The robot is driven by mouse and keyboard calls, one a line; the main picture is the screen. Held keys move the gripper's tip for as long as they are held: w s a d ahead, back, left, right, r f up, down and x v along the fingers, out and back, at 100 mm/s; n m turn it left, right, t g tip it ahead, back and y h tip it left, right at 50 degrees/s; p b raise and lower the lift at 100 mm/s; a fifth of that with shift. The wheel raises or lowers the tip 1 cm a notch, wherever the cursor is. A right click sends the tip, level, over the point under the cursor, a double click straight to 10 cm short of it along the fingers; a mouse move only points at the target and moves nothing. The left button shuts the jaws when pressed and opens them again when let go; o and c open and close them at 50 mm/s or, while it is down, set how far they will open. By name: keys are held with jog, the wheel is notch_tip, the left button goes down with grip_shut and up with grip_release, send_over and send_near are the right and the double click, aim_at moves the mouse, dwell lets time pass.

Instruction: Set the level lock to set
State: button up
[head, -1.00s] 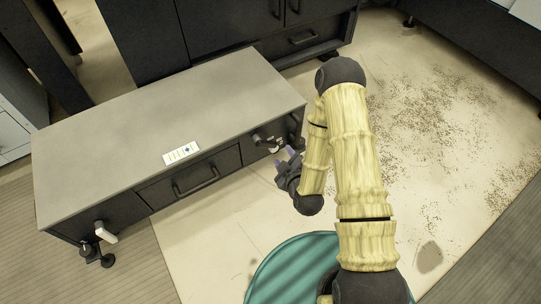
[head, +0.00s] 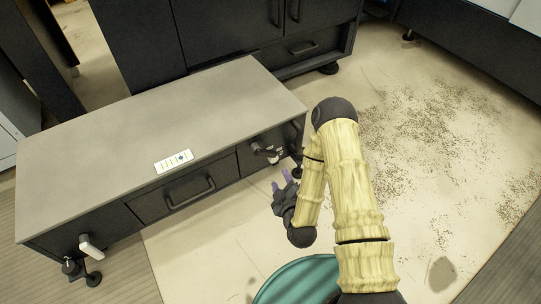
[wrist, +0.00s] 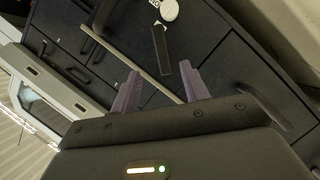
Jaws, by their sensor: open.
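A lock fitting with a pale end (head: 271,155) sits on the front of the grey-topped bench (head: 150,125), near its right end. In the wrist view a white round piece (wrist: 169,10), a small lettered label and a dark bar (wrist: 161,50) show on a dark front ahead of the fingers. I cannot tell which setting the lock is at. My gripper (head: 281,181) is open and empty, a short way in front of the fitting and apart from it. Its two purple fingers stand spread in the wrist view (wrist: 160,86).
A second fitting with a white handle (head: 90,246) is at the bench's left end. A drawer with a black handle (head: 190,193) lies between them. A teal round surface (head: 300,281) is below my arm. Dark cabinets (head: 225,30) stand behind. Speckled floor is open at right.

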aim_at(271, 156)
jog(key=b+x, duration=0.6)
jog(key=x, duration=0.8)
jog(key=shift+w+f+b, duration=0.1)
jog(key=shift+f+b, duration=0.1)
jog(key=shift+b, duration=0.15)
jog(key=shift+w+a, duration=0.2)
jog(key=shift+w, duration=0.25)
jog(key=shift+c, duration=0.3)
grip_shut()
